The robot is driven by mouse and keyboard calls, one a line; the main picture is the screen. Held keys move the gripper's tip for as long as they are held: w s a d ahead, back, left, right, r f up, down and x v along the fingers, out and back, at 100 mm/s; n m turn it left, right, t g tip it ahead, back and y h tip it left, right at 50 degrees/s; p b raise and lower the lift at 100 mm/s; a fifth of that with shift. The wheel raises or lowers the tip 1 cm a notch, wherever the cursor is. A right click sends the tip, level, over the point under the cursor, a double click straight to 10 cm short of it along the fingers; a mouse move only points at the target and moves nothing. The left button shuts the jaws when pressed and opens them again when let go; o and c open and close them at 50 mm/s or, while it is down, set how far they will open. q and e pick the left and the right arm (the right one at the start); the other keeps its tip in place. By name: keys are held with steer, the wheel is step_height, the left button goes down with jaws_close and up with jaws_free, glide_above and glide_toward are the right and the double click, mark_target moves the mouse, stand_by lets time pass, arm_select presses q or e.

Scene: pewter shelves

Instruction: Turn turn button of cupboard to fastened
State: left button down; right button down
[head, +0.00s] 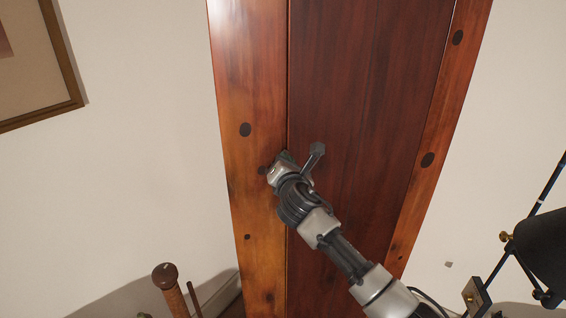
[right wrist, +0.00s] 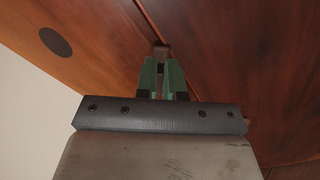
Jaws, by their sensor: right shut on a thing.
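The cupboard stands upright in front of me in the head view, with an orange-brown side post (head: 247,85) and a dark red door (head: 355,90). My right gripper (head: 284,158) reaches up from the lower right to the seam at the door's left edge. In the right wrist view, the green fingers of my right gripper (right wrist: 162,70) are shut on the small brown turn button (right wrist: 161,51), at the seam between post and door. The gripper hides the button in the head view, and its angle is hard to tell. My left gripper is not in view.
A framed picture (head: 70,60) hangs on the pale wall at upper left. A wooden post with a round top (head: 166,277) stands at lower left. A black lamp-like object (head: 545,248) is at the right edge.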

steer(key=m, duration=0.3)
steer(key=f+m+b, duration=0.1)
steer(key=m, duration=0.3)
steer(key=m+b, duration=0.1)
steer(key=m, duration=0.2)
steer(key=shift+d+f+m, duration=0.25)
steer(key=shift+d+m, duration=0.05)
steer(key=shift+d, duration=0.05)
stand_by(0.4)
steer(key=c, duration=1.2)
jaws_free()
steer(key=shift+c, duration=0.2)
steer(key=s+d+b, duration=0.1)
steer(key=s, duration=0.9)
steer(key=shift+s+d+b, duration=0.3)
steer(key=shift+d+b, duration=0.1)
steer(key=shift+f, duration=0.1)
